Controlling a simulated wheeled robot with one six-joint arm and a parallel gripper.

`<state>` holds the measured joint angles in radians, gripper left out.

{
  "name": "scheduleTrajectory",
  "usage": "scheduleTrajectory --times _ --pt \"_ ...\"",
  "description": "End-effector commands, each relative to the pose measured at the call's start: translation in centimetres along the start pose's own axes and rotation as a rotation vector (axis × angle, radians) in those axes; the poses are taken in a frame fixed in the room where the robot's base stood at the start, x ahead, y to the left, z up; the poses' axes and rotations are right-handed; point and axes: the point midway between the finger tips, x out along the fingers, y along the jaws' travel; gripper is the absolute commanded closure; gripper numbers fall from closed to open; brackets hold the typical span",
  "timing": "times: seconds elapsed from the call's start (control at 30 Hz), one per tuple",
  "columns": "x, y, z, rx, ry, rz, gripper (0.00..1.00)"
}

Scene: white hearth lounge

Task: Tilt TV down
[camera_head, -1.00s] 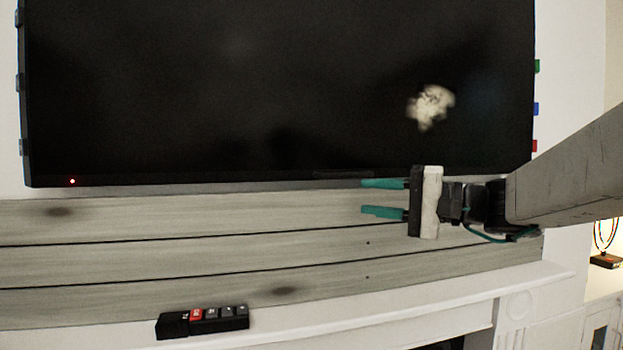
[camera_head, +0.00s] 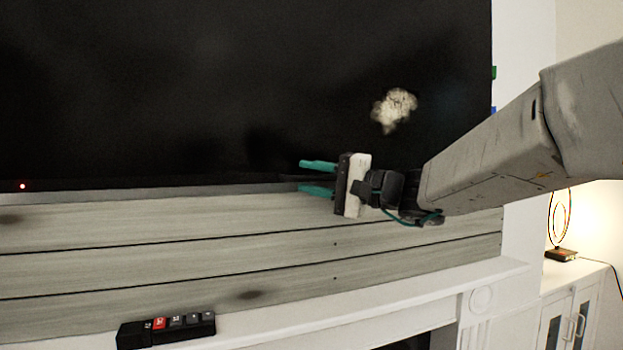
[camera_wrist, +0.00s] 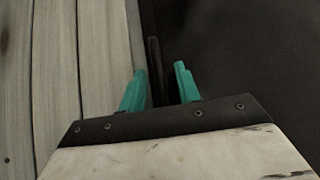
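The black TV (camera_head: 230,90) hangs on the wall and fills much of the head view; its lower edge runs just above the grey wood planks. My gripper (camera_head: 302,176) is at this lower edge, coming from the right. Its two teal fingers are apart, one in front of the dark screen area and one at or just below the edge. In the wrist view, my gripper (camera_wrist: 160,82) has a thin dark bar (camera_wrist: 155,70) between its fingers, with the dark TV (camera_wrist: 235,60) to the right. Whether either finger touches the bar I cannot tell.
A black remote-like block (camera_head: 168,330) with a red key lies on the white mantel (camera_head: 400,298) below. Grey wood planks (camera_head: 150,245) lie close under the TV. A white cabinet (camera_head: 575,305) with a lit lamp stands at the right.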

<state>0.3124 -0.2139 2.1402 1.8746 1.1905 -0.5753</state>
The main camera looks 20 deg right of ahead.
Motion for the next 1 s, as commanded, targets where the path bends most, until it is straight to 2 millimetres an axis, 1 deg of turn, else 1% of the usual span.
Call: scheduleTrajectory --times 0.03,0.07,0.1,0.17,0.2,0.37,0.63,0.87,0.9,0.97,1.0 --pt "0.0 0.0 0.0 0.000 0.000 0.000 0.67" --pt "0.0 0.0 0.0 0.000 0.000 0.000 0.70" --pt "0.0 0.0 0.0 0.000 0.000 0.000 0.81" --pt "0.0 0.0 0.0 0.000 0.000 0.000 0.98" --pt "0.0 0.0 0.0 0.000 0.000 0.000 1.00" --pt "0.0 0.1 -0.1 0.001 -0.001 0.000 1.00" --pt "1.9 1.1 -1.9 0.002 -0.001 0.001 1.00" --pt "1.9 1.1 -1.9 0.001 -0.001 0.000 1.00" --pt "1.9 1.1 -1.9 0.001 -0.001 0.001 0.86" --pt "1.9 1.2 -1.9 0.001 -0.001 0.001 0.70" --pt "1.9 1.2 -1.9 0.001 -0.001 0.001 0.67"
